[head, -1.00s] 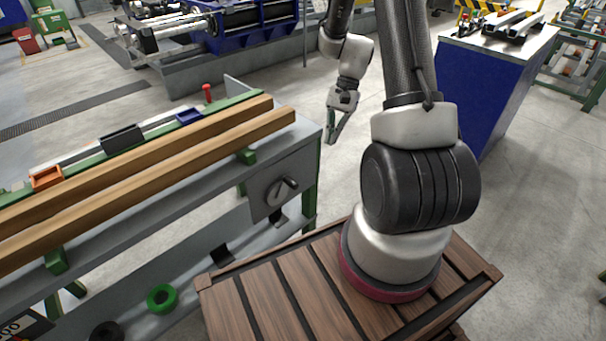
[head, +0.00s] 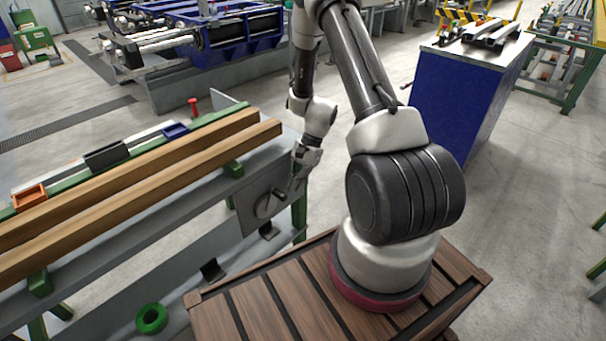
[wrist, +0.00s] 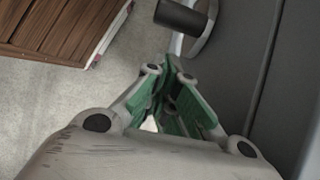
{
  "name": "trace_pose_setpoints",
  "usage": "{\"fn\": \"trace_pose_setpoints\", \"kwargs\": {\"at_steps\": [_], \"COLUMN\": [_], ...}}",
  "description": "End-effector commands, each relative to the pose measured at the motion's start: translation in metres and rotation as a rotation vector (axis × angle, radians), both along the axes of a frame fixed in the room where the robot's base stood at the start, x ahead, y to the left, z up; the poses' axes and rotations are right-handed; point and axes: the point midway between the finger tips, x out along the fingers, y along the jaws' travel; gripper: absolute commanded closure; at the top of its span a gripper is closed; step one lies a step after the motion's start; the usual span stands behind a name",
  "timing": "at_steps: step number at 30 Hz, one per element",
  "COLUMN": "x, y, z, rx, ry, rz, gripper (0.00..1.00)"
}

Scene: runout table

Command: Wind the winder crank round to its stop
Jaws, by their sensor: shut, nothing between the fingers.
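The winder crank (head: 266,206) sits on a grey plate (head: 247,212) at the near right end of the runout table. Its dark handle (head: 279,195) sticks out toward the upper right. My gripper (head: 296,191) is shut and empty, just right of the handle in the head view. In the wrist view the green-padded fingers (wrist: 171,64) are together. The black handle (wrist: 181,15) and the metal crank arm (wrist: 203,36) lie just beyond the fingertips, seemingly apart from them. The crank's hub is out of the wrist view.
Two wooden beams (head: 150,177) lie along the table, with an orange tray (head: 30,196), a dark tray (head: 106,155) and a blue tray (head: 175,131) behind. A green table leg (head: 299,214) stands close to my gripper. A green ring (head: 151,318) lies low at left.

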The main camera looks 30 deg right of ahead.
Motion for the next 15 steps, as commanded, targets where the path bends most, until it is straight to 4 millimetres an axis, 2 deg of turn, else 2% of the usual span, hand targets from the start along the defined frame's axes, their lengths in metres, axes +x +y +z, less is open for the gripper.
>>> {"fn": "trace_pose_setpoints", "kwargs": {"at_steps": [6,15], "x": [-0.005,-0.006], "y": [0.015,0.017], "z": [0.004,0.005], "rx": [0.000,0.000], "ry": [0.001,0.000], "rz": [0.000,-0.001], "gripper": [1.00,1.00]}}
